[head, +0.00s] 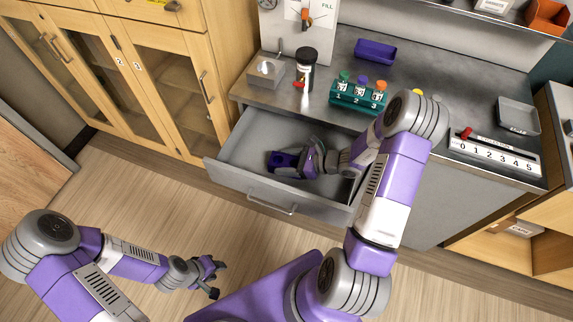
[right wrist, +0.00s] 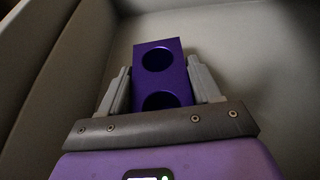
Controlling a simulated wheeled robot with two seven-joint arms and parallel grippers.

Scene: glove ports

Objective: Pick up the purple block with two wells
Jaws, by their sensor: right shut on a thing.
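The purple block with two wells (right wrist: 174,79) is inside the open grey drawer (head: 244,142). In the right wrist view its two round wells face the camera, the nearer one partly hidden by my gripper. My right gripper (right wrist: 163,85) is shut on the block, with one grey finger at each side. In the head view the block (head: 281,161) shows as a dark purple shape at the tip of my right gripper (head: 292,161). I cannot tell whether the block touches the drawer floor. My left gripper (head: 215,279) is empty above the wood floor, its fingers apart.
The drawer walls surround my right gripper. Floor on the left is clear.

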